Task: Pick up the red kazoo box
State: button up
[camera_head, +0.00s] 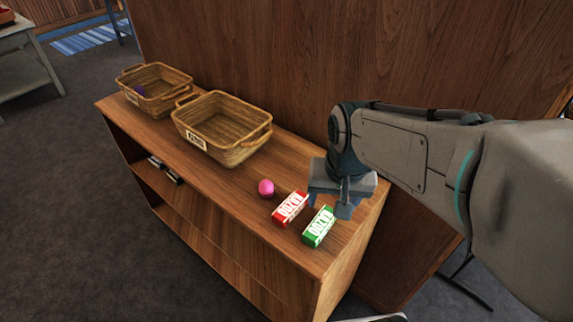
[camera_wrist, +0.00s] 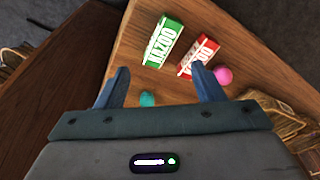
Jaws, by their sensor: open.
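The red kazoo box (camera_head: 290,208) lies on the wooden shelf top, between a pink ball (camera_head: 266,188) and a green kazoo box (camera_head: 318,227). In the wrist view the red box (camera_wrist: 199,56) lies beyond the right fingertip, with the green box (camera_wrist: 164,40) to its left and the pink ball (camera_wrist: 223,75) to its right. My gripper (camera_head: 338,205) is above the right end of the shelf top, apart from the boxes. In the wrist view my gripper (camera_wrist: 160,86) has its fingers spread, with nothing held between them.
A teal object (camera_wrist: 147,98) shows between the fingers in the wrist view. Two wicker baskets (camera_head: 215,143) (camera_head: 134,75) stand farther left on the shelf unit (camera_head: 225,200). A wooden wall panel (camera_head: 250,50) rises behind.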

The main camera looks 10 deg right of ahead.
jog(key=w+a+m+g+p, duration=0.1)
jog(key=w+a+m+p, duration=0.25)
jog(key=w, duration=0.35)
jog(key=m+g+p, duration=0.1)
jog(key=m, duration=0.2)
send_near(289, 207)
notch_tip(289, 207, down, 10)
jog(key=shift+w+a+f+p, duration=0.1)
jog(key=shift+w+p, duration=0.05)
jog(key=shift+p, duration=1.1)
jog(key=c, duration=1.1)
